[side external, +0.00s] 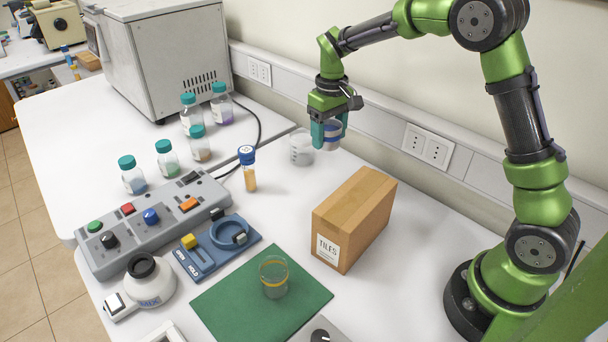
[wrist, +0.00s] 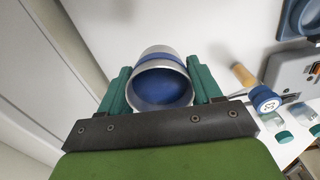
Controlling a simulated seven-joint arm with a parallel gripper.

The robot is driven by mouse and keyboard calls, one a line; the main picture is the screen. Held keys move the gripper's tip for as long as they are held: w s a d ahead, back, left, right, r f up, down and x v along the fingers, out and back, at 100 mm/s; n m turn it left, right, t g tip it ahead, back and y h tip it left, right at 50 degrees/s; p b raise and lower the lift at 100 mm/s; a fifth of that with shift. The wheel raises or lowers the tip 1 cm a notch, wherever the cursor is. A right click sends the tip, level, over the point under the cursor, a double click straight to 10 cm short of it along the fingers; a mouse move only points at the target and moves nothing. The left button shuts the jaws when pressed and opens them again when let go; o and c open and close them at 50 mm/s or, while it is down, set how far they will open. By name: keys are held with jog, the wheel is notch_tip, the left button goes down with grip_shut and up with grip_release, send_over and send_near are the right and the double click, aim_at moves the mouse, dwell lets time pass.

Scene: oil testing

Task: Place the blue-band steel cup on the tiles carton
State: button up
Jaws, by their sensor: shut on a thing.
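The blue-band steel cup (side external: 332,135) is held between the teal fingers of my gripper (side external: 328,132), up near the back wall. In the wrist view the cup (wrist: 162,82) sits between both fingers of the gripper (wrist: 160,92), its open mouth facing the camera, with a blue inside and a blue band outside. The tiles carton (side external: 352,220) is a brown box with a white "TILES" label, standing on the white bench to the right of and nearer than the gripper. Its top is bare and closed.
A blue-capped vial (side external: 248,170), control box (side external: 150,222) and several teal-capped bottles are at left. Wall sockets (side external: 428,146) are behind.

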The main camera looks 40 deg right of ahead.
jog(key=s+a+r+n, duration=0.1)
jog(key=s+a+r, duration=0.2)
jog(key=s+r, duration=0.35)
jog(key=s+a+r, duration=0.3)
jog(key=s+r, duration=0.2)
jog(key=s, duration=0.2)
jog(key=s+f, duration=0.3)
jog(key=s, duration=0.6)
jog(key=s+f, duration=0.2)
jog(key=s, duration=0.7)
send_over(358, 195)
jog(key=shift+s+f, duration=0.2)
jog(key=shift+f, duration=0.6)
jog(key=shift+w+f, duration=0.2)
jog(key=shift+f, duration=1.6)
jog(key=shift+f, duration=0.1)
jog(key=o, duration=1.1)
jog(key=shift+o, duration=0.2)
